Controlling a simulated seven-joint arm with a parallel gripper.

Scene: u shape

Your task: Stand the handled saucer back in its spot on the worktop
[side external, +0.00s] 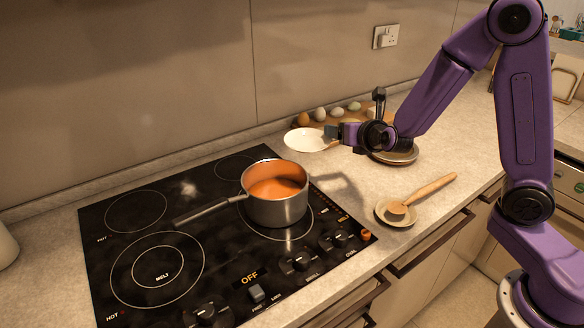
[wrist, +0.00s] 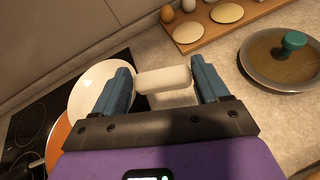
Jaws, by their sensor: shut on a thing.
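The handled saucer (side external: 308,140) is a pale round dish, held roughly level near the back of the worktop, to the right of the hob. In the wrist view its round dish (wrist: 92,86) shows at the left, partly behind one finger. Its thick white handle (wrist: 163,79) lies between the two fingers. My gripper (side external: 334,132) is shut on that handle; both fingers also show in the wrist view (wrist: 165,86). The saucer appears to be above the worktop (side external: 345,200), but the exact gap is hard to tell.
A pot (side external: 275,205) of orange contents stands on the black hob (side external: 160,262). A small dish (side external: 396,220) with a wooden spoon (side external: 428,190) lies at the front right. A lid (wrist: 285,62) with a green knob and a board (wrist: 232,27) with eggs are near my gripper.

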